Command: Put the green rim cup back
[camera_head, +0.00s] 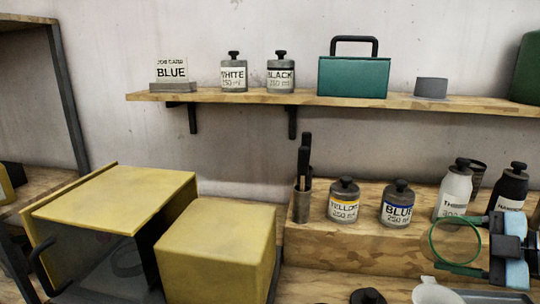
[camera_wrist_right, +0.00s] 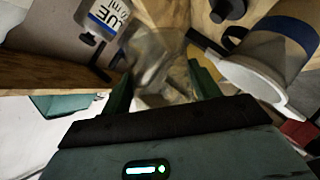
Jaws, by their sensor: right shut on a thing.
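The green rim cup (camera_head: 432,240) is clear, with a thin green ring at its mouth. In the head view it is tipped on its side, its mouth facing the camera, in front of the lower wooden step at the right. My right gripper (camera_head: 464,245) is shut on it and holds it up. In the right wrist view the clear cup body (camera_wrist_right: 155,70) shows blurred between the green fingers of my right gripper (camera_wrist_right: 160,85). My left gripper is not in view.
The yellow (camera_head: 344,203) and blue (camera_head: 397,205) paint bottles stand on the wooden step (camera_head: 340,245), with the thinner bottle (camera_head: 454,192) to their right. The wall shelf (camera_head: 230,97) holds bottles, a green box (camera_head: 353,77) and a grey block (camera_head: 431,88). Yellow cabinets (camera_head: 222,240) stand left.

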